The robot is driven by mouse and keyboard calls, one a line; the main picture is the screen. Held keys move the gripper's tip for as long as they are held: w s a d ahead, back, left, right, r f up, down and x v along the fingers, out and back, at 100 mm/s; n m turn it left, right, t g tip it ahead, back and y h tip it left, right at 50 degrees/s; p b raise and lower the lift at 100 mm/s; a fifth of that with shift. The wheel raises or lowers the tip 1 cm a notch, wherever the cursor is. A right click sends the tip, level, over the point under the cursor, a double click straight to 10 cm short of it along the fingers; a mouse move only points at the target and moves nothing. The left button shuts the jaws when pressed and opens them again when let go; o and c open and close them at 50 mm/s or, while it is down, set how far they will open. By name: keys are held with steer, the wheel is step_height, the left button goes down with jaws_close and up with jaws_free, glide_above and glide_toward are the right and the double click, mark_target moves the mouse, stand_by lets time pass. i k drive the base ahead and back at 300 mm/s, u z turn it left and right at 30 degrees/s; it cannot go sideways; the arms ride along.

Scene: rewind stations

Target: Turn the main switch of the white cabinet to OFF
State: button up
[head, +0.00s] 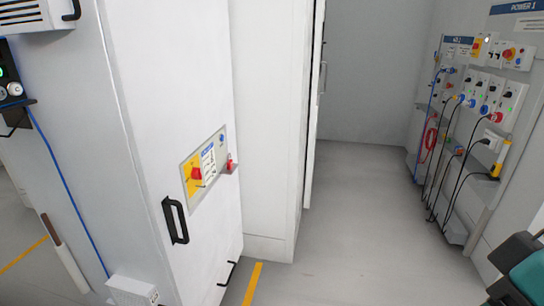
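The white cabinet (170,115) stands left of centre in the head view, seen at an angle. Its main switch (196,174) is a red rotary knob on a yellow plate. The plate sits on a grey panel (207,161) with a blue label on the cabinet's right-hand face. The knob is too small to tell which position it points to. A small red item (230,161) sits on a little holder at the panel's right edge. My gripper is not in view.
A black handle (175,220) sticks out below the switch panel. A wall board (476,95) at the right carries sockets, plugs and hanging cables. The grey floor (345,225) between cabinet and board is clear. A teal and black part shows at the lower right corner.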

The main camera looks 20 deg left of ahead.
mark_target(196, 175)
steer(key=z, duration=0.2)
steer(key=i, duration=1.95)
steer(key=u, duration=1.2)
steer(key=i, duration=0.5)
steer(key=u, duration=0.45)
